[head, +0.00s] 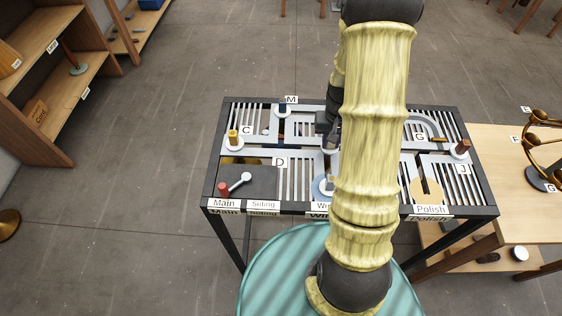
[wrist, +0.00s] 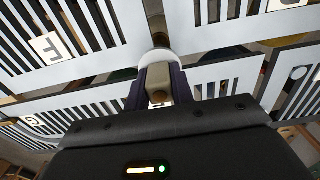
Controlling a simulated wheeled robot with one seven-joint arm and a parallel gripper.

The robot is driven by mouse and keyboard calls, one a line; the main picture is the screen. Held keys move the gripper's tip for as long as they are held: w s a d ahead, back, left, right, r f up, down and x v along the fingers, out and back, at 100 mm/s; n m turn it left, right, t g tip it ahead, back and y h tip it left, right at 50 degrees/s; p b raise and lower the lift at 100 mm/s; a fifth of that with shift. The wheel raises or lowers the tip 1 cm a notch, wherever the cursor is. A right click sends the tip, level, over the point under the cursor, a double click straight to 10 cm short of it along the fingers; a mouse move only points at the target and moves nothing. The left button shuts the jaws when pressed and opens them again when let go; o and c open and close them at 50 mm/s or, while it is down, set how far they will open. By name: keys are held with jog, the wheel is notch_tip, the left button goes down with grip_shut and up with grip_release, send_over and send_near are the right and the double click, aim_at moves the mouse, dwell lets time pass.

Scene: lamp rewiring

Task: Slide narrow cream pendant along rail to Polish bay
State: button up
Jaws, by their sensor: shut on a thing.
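In the wrist view my gripper (wrist: 158,92) is shut on a pale, narrow piece (wrist: 159,84) under a white round collar (wrist: 160,57). It appears to be the narrow cream pendant; the fingers hide most of it. The collar lies at a junction of slots between the slatted grey plates. In the head view my arm covers the middle of the rail table (head: 214,170), and the gripper is mostly hidden behind it. The Polish label (head: 431,209) is on the front edge at right, with a tan disc with a dark slot (head: 425,190) behind it.
Other pegs stand on the table: yellow (head: 233,136) by C, blue (head: 283,106) by M, red (head: 223,189) by Main and brown (head: 462,147) above J. A wooden table (head: 500,190) with a brass lamp (head: 540,178) adjoins at right. Shelves (head: 60,90) stand at left.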

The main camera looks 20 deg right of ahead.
jog(key=s+d, duration=0.2)
jog(key=d, duration=0.4)
jog(key=shift+s+d, duration=0.15)
jog(key=shift+d, duration=0.25)
jog(key=shift+s+d+p, duration=0.15)
jog(key=shift+s+d, duration=0.85)
jog(key=shift+d, duration=2.15)
jog(key=shift+s+d+p, duration=0.2)
jog(key=shift+s+d, duration=0.85)
jog(key=shift+d, duration=2.15)
jog(key=shift+s+d+p, duration=0.15)
jog(key=shift+s+d, duration=0.85)
jog(key=shift+d, duration=2.15)
jog(key=shift+s+a+f+b, duration=0.2)
jog(key=shift+s+a, duration=0.6)
jog(key=shift+s, duration=1.4)
jog(key=shift+s+a+r+b, duration=0.25)
jog(key=shift+s+a, duration=0.5)
jog(key=shift+s, duration=1.5)
jog(key=shift+s+a+f+b, duration=0.25)
jog(key=shift+s+a, duration=0.55)
jog(key=shift+s, duration=1.4)
jog(key=o, duration=1)
jog(key=shift+s+r, duration=0.1)
jog(key=shift+r, duration=0.1)
